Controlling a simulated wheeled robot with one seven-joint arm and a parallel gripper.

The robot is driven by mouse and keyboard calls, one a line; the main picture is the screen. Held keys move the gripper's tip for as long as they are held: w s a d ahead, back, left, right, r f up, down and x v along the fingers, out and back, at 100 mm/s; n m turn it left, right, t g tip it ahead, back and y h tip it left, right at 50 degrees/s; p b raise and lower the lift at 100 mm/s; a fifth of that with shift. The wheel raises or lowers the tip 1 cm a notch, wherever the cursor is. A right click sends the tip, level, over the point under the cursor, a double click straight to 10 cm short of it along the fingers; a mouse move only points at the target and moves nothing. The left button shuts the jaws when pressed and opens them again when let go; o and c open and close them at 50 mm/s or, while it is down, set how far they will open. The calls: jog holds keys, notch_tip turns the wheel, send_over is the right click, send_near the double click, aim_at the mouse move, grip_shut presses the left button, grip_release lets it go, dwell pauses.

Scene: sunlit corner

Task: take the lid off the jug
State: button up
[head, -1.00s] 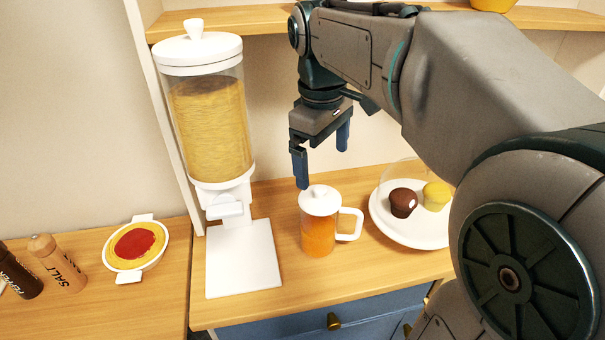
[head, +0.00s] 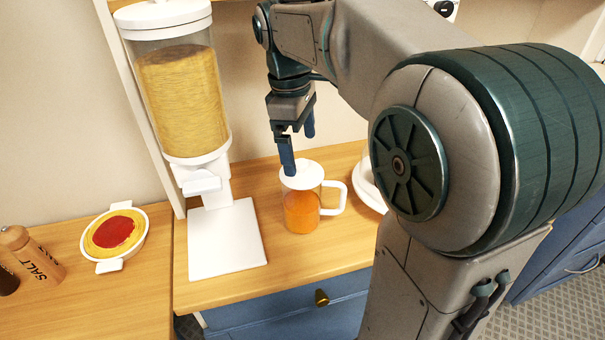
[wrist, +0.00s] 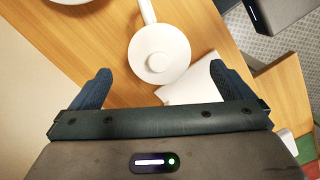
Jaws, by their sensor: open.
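The jug (head: 301,212) is clear with orange liquid and a white handle on its right. It stands upright on the wooden counter. Its round white lid (head: 301,175) sits on top; in the wrist view the lid (wrist: 159,54) shows from above with a round knob in its middle. My gripper (head: 298,155) is open and empty, pointing down just above the lid's far side. In the wrist view the lid lies ahead of the two fingers (wrist: 165,82), near the midline between them. In the head view a finger partly covers the lid's knob.
A cereal dispenser (head: 185,105) with a white base plate (head: 228,240) stands left of the jug. A white plate (head: 366,183) is close on the right, partly hidden by my arm. A pasta dish (head: 114,234) and a salt shaker (head: 30,258) are farther left.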

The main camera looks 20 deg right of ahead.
aim_at(302, 162)
jog(key=f, duration=0.5)
jog(key=shift+d, duration=0.2)
jog(key=c, duration=0.9)
jog(key=shift+r, duration=0.1)
